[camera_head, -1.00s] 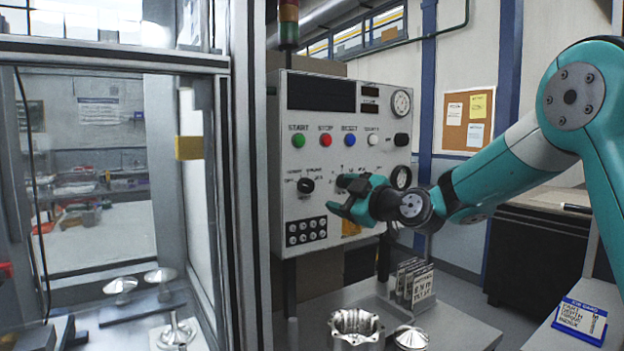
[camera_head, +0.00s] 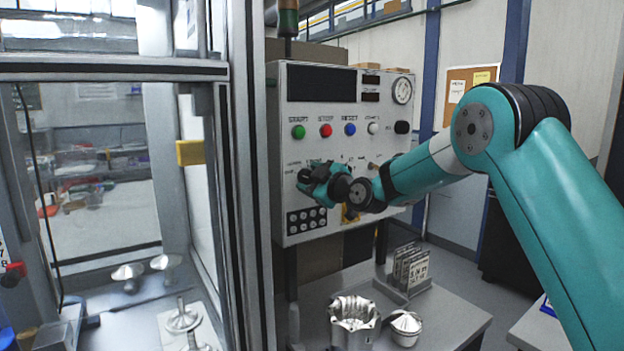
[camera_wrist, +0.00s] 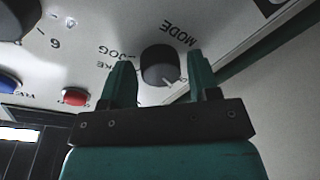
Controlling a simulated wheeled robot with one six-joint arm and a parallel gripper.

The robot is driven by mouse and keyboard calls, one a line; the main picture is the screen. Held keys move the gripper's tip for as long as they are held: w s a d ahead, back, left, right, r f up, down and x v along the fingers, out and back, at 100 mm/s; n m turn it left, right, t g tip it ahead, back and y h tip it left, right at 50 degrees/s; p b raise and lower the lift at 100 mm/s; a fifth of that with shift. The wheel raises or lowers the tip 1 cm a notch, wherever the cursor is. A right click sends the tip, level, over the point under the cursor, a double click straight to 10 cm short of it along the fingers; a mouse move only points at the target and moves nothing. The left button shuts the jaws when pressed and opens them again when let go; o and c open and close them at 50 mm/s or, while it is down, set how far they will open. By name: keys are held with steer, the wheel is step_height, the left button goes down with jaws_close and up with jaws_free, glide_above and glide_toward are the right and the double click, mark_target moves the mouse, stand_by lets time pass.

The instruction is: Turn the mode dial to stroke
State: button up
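The mode dial (camera_wrist: 162,66) is a dark round knob on the grey control panel (camera_head: 300,240). In the wrist view it sits between the two fingers of my gripper (camera_wrist: 161,82), with a gap on either side. My gripper is open and empty. The dial's white mark is at its lower right in that view, away from the JOG lettering (camera_wrist: 118,51). The MODE lettering (camera_wrist: 180,33) is clear; a label ending in KE is partly hidden by a finger. In the head view my gripper (camera_head: 308,181) is at the panel and covers the dial.
Green (camera_head: 298,132), red (camera_head: 325,130) and blue (camera_head: 350,129) buttons sit above my gripper. A glass-fronted machine frame (camera_head: 240,180) stands left. Machined housings (camera_head: 354,322) lie on the bench below.

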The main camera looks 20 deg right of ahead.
steer(key=c, duration=0.6)
steer(key=shift+f+b, duration=0.15)
steer(key=shift+b, duration=0.3)
steer(key=m+b, duration=0.2)
steer(key=shift+f+b, duration=0.2)
steer(key=shift+b, duration=0.1)
steer(key=m+b, duration=0.3)
steer(key=shift+m+t+b, duration=0.3)
steer(key=shift+m, duration=0.1)
steer(key=m+b, duration=0.1)
steer(key=m, duration=0.2)
steer(key=m+t+b, duration=0.1)
steer(key=m+b, duration=0.1)
steer(key=m, duration=0.1)
steer(key=shift+a+r+m+h+b, duration=0.1)
steer(key=shift+a+m+h+b, duration=0.05)
steer(key=shift+m+h+b, duration=0.2)
steer(key=m+h+b, duration=0.1)
steer(key=m, duration=0.5)
steer(key=shift+s+a+r, duration=0.1)
steer(key=shift+m, duration=0.35)
